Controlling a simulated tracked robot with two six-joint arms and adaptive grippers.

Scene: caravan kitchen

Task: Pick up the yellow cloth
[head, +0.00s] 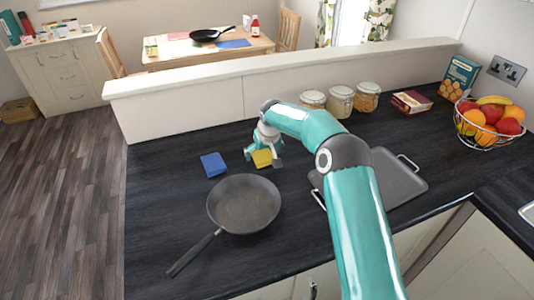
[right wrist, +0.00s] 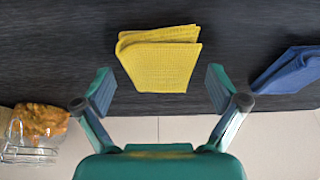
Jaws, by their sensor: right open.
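The yellow cloth (head: 262,158) lies folded on the dark counter, partly hidden by my right gripper (head: 264,158) in the head view. In the right wrist view the whole yellow cloth (right wrist: 160,60) shows, ahead of and between the two fingers of my right gripper (right wrist: 160,92). The fingers are spread apart and nothing is held between them. My left gripper is not in view.
A blue cloth (head: 213,165) lies just left of the yellow one. A frying pan (head: 243,205) stands in front, and a grey tray (head: 400,184) lies to the right under my arm. Glass jars (head: 340,101) stand behind, near the low wall (head: 200,100).

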